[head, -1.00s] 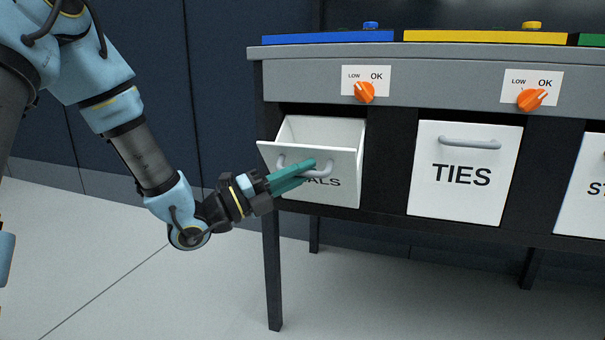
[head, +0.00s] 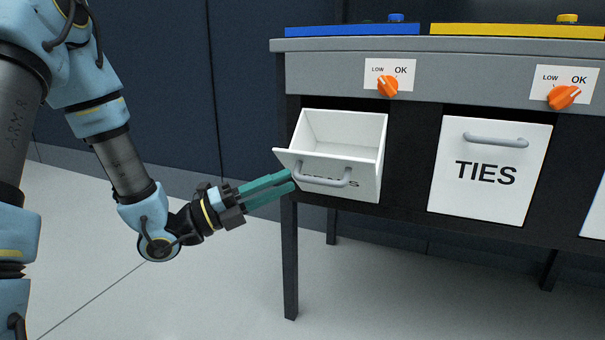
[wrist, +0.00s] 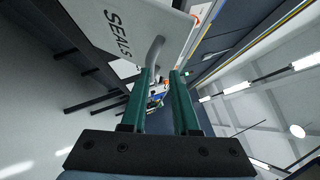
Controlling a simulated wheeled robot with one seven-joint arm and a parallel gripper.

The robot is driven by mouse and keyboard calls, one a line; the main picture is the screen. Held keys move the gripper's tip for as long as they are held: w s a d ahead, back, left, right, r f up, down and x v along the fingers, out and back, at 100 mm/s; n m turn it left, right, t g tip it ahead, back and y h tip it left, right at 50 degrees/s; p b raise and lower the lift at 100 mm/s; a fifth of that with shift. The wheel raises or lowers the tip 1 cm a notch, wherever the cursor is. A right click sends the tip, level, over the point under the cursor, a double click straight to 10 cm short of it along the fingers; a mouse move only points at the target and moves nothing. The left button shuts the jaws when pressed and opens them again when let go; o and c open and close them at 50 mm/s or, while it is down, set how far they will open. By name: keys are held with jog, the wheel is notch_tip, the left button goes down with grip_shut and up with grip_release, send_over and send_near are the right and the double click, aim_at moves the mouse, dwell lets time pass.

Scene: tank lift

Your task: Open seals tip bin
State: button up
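The white seals bin (head: 345,133) is tipped forward at the left of the bench in the head view. Its inside shows and looks empty. Its grey handle (head: 323,181) crosses the front and partly covers the label. In the wrist view the SEALS front (wrist: 130,28) and the handle (wrist: 155,50) are close ahead. My gripper (head: 290,181) is just left of the handle, its teal fingers pointing at the bin. In the wrist view the fingers (wrist: 161,76) stand apart with nothing held between them. The handle lies by the left fingertip; whether they touch is unclear.
The closed TIES bin (head: 488,172) is to the right. Orange knobs (head: 388,87) sit on the grey bench front above the bins. A dark bench leg (head: 290,260) stands below the seals bin. The floor left of the bench is clear.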

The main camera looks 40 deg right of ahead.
jog(key=shift+w+a+f, duration=0.1)
jog(key=shift+a+f, duration=0.15)
jog(key=shift+a, duration=0.45)
jog(key=shift+f, duration=0.1)
jog(key=shift+c, duration=0.6)
jog(key=shift+m+g+h, duration=0.3)
jog(key=shift+m+h, duration=0.2)
jog(key=shift+m, duration=0.1)
jog(key=a+f+b, duration=0.2)
jog(key=s+a+f+b, duration=0.1)
jog(key=a+f+b, duration=0.1)
jog(key=s+a+f+b, duration=0.1)
jog(key=a+f+b, duration=0.1)
jog(key=f, duration=0.1)
jog(key=shift+s, duration=0.2)
grip_shut()
jog(key=w+r+b+x, duration=0.1)
jog(key=b+x, duration=0.1)
jog(key=x, duration=1)
jog(key=shift+w+r+m+b, duration=0.2)
jog(key=shift+w+m+b, duration=0.1)
jog(key=shift+w, duration=0.05)
